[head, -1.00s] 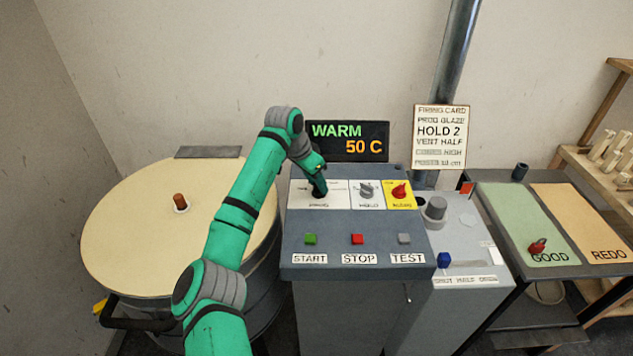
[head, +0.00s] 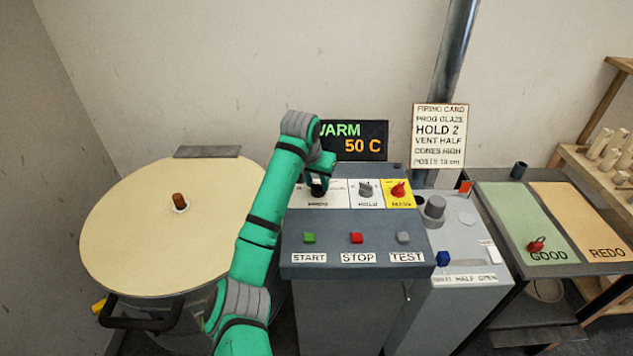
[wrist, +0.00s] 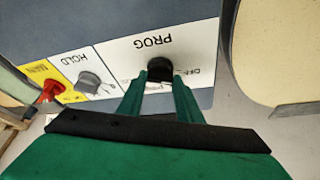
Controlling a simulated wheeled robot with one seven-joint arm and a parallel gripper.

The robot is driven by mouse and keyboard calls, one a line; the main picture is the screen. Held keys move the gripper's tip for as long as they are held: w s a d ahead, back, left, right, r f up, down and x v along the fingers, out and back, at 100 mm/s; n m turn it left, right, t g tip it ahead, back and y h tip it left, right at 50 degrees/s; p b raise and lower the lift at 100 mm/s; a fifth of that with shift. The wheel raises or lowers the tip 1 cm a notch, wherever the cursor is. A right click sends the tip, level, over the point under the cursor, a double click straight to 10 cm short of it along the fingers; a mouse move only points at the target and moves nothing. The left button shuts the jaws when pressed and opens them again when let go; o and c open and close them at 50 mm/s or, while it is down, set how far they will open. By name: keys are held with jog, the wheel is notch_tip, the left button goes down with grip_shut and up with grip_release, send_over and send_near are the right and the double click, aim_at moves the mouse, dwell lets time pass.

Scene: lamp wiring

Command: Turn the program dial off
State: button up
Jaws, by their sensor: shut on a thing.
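The program dial is a black knob on the white PROG plate of the grey control panel (head: 357,263). In the wrist view the program dial (wrist: 160,68) sits between the tips of my green gripper (wrist: 160,80), which is shut on it. An OFF mark is partly readable beside the dial on the plate, and other marks are hidden by the fingers. In the head view my gripper (head: 318,188) is at the panel's upper left and mostly covers the dial. The display (head: 362,142) reads WARM, partly covered by my arm, and 50 C.
The grey HOLD dial (head: 366,190) and the red dial on yellow (head: 398,190) stand just right. START (head: 309,238), STOP (head: 356,238) and TEST (head: 403,238) buttons are in front. The round kiln lid (head: 120,225) is left. A firing card (head: 439,135) hangs behind.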

jog(key=shift+r, duration=0.15)
jog(key=o, duration=1)
jog(key=shift+o, duration=0.2)
jog(key=v, duration=1)
jog(key=shift+s+r, duration=0.25)
